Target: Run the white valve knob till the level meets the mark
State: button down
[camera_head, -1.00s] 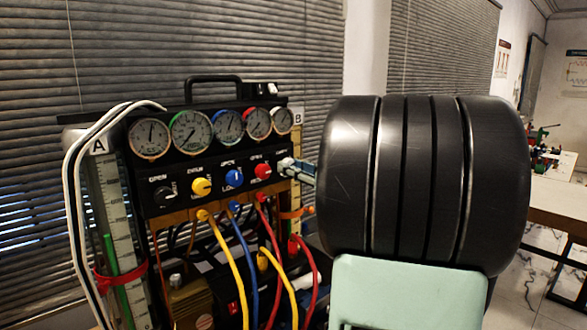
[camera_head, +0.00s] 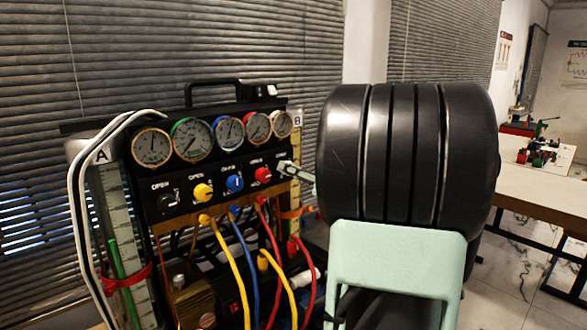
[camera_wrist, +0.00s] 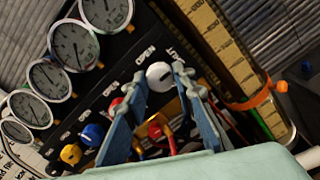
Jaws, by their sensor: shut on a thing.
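The white valve knob (camera_wrist: 160,76) is at the end of the black panel's knob row, beside the red knob. My gripper (camera_wrist: 158,75) is shut on it, one blue-grey finger on each side. In the head view my gripper (camera_head: 286,168) reaches the panel's right end, and its fingers largely hide the knob. Tube B (camera_wrist: 212,38) is yellowish with a graduated scale and an orange band (camera_wrist: 249,99) around it. Tube A (camera_head: 116,215) has a scale, a green column (camera_head: 117,262) low in it and a red band (camera_head: 125,279).
Several dial gauges (camera_head: 193,138) line the panel above yellow (camera_head: 203,192), blue (camera_head: 235,183) and red (camera_head: 263,175) knobs. Yellow, blue and red hoses hang below. My arm's dark and pale green links fill the right middle. A table (camera_head: 545,185) stands at the far right.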

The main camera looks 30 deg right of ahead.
jog(key=c, duration=1.6)
grip_release()
jog(key=shift+s, duration=0.1)
jog(key=s+d, duration=0.1)
jog(key=s, duration=1)
jog(key=shift+s+d, duration=0.3)
jog(key=shift+s, duration=0.1)
